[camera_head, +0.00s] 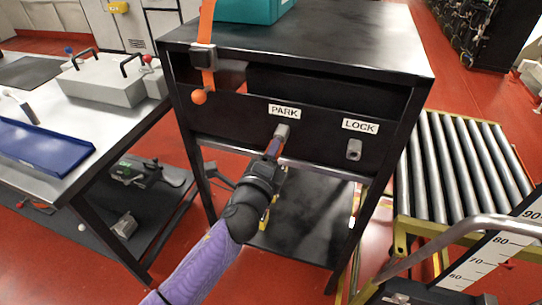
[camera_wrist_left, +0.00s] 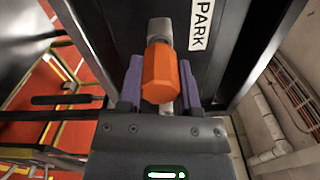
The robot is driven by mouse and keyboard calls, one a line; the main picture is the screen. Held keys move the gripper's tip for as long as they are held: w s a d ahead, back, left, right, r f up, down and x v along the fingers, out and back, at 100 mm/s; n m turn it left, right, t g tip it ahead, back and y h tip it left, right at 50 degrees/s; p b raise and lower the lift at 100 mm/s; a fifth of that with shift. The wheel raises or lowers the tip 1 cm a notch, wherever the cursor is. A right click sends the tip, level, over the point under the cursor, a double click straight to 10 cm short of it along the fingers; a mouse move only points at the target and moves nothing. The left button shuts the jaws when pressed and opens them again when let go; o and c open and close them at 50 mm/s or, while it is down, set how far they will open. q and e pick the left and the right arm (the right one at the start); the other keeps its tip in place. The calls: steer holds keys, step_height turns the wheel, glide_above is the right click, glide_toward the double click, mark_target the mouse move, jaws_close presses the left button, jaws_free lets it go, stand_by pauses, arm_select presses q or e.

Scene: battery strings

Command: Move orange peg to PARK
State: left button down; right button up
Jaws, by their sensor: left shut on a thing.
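The orange peg (camera_wrist_left: 160,72) is between the fingers of my left gripper (camera_wrist_left: 165,90), which is shut on it. In the left wrist view the peg lines up with a grey metal socket (camera_wrist_left: 160,30) beside the PARK label (camera_wrist_left: 199,22); its far end meets or overlaps the socket, and I cannot tell how deep it sits. In the head view my left gripper (camera_head: 273,150) is at the PARK socket (camera_head: 282,131), just under the PARK label (camera_head: 284,111). The LOCK socket (camera_head: 354,150) is to the right, empty, under its label (camera_head: 360,126). My right gripper is not in view.
The sockets are on the front of a black table (camera_head: 330,55). A workbench with a blue tray (camera_head: 40,155) is at left, a roller conveyor (camera_head: 460,165) at right.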

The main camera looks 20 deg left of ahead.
arm_select(q)
steer(key=shift+w, duration=0.35)
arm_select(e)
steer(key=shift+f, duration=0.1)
arm_select(q)
steer(key=shift+w, duration=0.3)
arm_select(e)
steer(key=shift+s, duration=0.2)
arm_select(q)
steer(key=shift+w, duration=0.1)
steer(key=shift+c, duration=1)
jaws_free()
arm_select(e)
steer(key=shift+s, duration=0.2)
arm_select(q)
steer(key=s+p, duration=0.1)
steer(key=s, duration=0.8)
steer(key=shift+s+a, duration=0.15)
steer(key=shift+s, duration=0.25)
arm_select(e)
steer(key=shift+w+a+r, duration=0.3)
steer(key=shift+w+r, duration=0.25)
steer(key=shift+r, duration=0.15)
